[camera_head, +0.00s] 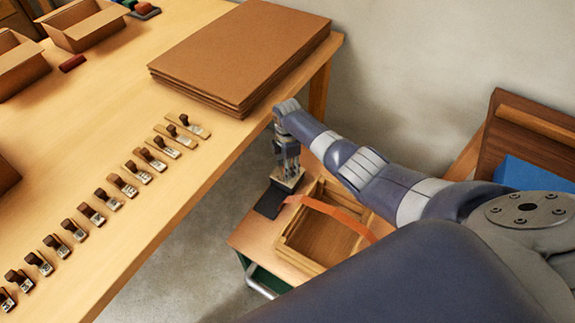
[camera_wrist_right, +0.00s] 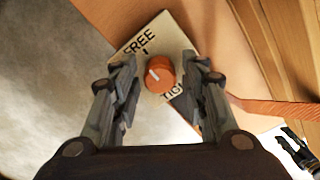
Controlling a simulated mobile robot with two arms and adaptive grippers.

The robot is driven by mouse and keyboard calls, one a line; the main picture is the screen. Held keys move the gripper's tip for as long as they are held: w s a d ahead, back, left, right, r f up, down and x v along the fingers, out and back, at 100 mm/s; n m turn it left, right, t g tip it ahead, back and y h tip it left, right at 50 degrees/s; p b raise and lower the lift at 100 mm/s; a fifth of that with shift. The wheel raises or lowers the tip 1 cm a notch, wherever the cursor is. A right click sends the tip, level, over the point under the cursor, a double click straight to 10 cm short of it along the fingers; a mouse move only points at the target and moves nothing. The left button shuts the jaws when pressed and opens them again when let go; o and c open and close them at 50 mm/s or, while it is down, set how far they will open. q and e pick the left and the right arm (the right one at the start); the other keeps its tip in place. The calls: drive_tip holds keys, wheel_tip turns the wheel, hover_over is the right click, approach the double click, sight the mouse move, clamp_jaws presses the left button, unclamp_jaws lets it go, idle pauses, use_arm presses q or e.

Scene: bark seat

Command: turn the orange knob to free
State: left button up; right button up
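The orange knob (camera_wrist_right: 160,79) sits on a pale plate (camera_wrist_right: 182,42) in the right wrist view. The plate reads FREE at its upper left, with a partly hidden word starting "TIG" at the lower right. A short white mark on the knob points to its upper left. My right gripper (camera_wrist_right: 160,72) is open, with one finger on each side of the knob and gaps between. In the head view my right gripper (camera_head: 287,158) points down over the plate (camera_head: 290,180), and the knob is hidden there.
A wooden crate (camera_head: 287,252) with an orange strap (camera_head: 337,214) stands right beside the plate. A dark pad (camera_head: 270,203) lies at the bench's edge. The long table (camera_head: 130,240) at left holds a row of small knobbed plates and a stack of brown boards (camera_head: 240,50).

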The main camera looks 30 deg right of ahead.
idle(0.3)
wheel_tip(320, 180, up, 12)
idle(0.7)
idle(0.4)
